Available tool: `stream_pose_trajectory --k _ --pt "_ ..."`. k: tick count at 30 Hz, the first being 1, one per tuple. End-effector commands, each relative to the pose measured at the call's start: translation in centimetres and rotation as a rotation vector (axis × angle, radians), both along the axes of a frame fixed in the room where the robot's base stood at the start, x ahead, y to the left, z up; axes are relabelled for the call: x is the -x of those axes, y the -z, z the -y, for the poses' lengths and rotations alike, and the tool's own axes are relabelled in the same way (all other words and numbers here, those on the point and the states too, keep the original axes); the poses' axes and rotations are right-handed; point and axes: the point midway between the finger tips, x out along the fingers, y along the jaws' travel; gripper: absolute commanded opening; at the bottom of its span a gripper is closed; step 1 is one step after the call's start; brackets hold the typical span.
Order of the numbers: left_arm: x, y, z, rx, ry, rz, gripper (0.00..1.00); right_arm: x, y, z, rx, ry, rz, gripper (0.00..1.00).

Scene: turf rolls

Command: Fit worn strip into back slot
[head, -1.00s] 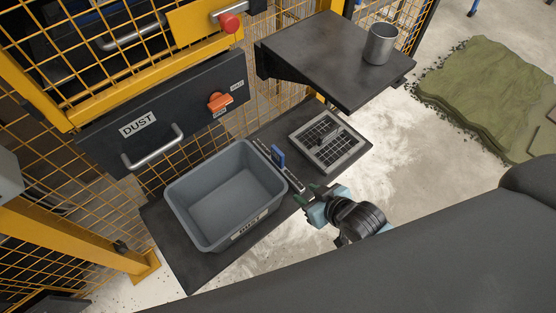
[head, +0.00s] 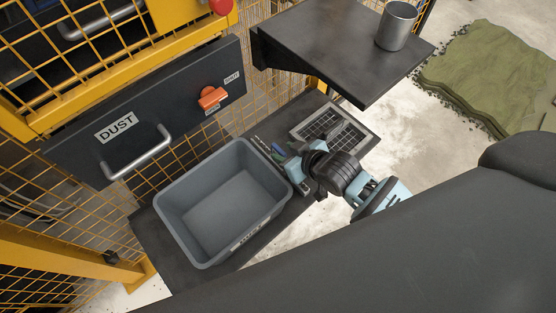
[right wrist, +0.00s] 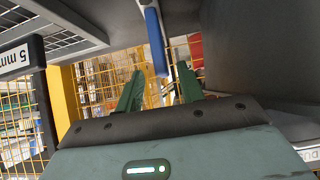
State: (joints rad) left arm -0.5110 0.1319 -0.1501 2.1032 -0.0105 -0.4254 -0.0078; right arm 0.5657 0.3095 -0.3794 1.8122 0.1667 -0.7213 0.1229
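A narrow dark rack (head: 262,146) with light marks lies on the low shelf between the grey bin and the sieve tray. A small blue upright piece (head: 277,149) stands at it, and in the right wrist view the blue piece (right wrist: 155,40) has a thin pale part below it. My right gripper (head: 283,155) is at the rack, close to the blue piece. In the right wrist view its green fingers (right wrist: 158,88) are apart, with the blue piece between and beyond them. I cannot tell which item is the worn strip or see the back slot. My left gripper is out of view.
The empty grey bin (head: 163,205) stands left of the rack, the sieve tray (head: 371,143) right of it. An upper dark shelf (head: 330,50) with a metal cup (head: 397,26) overhangs behind. A DUST drawer (head: 75,152) is at the left.

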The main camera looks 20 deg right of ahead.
Motion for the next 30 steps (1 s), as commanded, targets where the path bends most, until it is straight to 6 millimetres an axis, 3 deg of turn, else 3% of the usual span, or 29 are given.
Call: stream_pose_trajectory --k 5,15,25,30 --pt "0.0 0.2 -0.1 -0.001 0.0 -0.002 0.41 -0.4 0.3 -0.2 0.0 0.0 0.001 0.38" --pt "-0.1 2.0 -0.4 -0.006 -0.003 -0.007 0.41 -3.3 3.2 -1.6 0.0 0.0 0.0 0.38" --pt "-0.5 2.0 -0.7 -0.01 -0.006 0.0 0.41 -3.7 3.4 -1.7 0.0 0.0 0.001 0.38" --pt "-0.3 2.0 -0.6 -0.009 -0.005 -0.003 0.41 -3.7 3.4 -1.7 0.0 0.0 0.001 0.16"
